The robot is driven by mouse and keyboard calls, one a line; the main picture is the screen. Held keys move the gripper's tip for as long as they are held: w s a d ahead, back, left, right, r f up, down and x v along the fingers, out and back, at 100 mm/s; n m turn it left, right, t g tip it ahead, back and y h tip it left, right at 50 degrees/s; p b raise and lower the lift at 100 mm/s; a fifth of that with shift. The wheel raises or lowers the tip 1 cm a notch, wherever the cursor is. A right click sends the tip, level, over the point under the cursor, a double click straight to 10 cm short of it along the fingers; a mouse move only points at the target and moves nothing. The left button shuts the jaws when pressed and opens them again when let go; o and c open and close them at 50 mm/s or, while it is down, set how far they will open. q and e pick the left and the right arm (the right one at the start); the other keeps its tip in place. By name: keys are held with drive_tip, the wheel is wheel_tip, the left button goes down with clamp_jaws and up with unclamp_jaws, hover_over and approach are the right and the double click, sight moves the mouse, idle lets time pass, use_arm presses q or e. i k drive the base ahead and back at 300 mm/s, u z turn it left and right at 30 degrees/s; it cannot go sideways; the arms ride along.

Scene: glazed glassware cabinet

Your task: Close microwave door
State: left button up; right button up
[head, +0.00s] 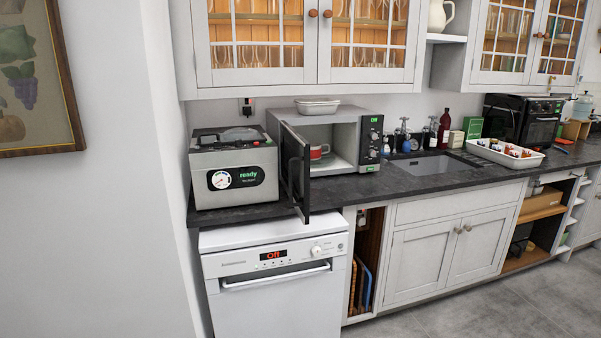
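The microwave (345,127) stands on the dark countertop against the wall, grey with a black control panel (371,139) on its right side. Its dark door (297,172) is hinged at the left and stands wide open, swung out toward the counter's front edge. A red mug (318,151) is inside the open cavity. Neither of my grippers shows in the head view.
A grey appliance reading "ready" (234,170) stands close to the left of the door. A white dish (317,106) sits on top of the microwave. The sink (432,171) is to the right, and a white dishwasher (275,285) is below. The floor at right is clear.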

sight(295, 180)
drive_tip(key=u, duration=0.1)
drive_tip(key=i, duration=0.9)
drive_tip(key=z, duration=0.05)
drive_tip(key=k, duration=1)
drive_tip(key=z, duration=0.8)
drive_tip(key=i, duration=1.55)
drive_tip(key=u, duration=0.25)
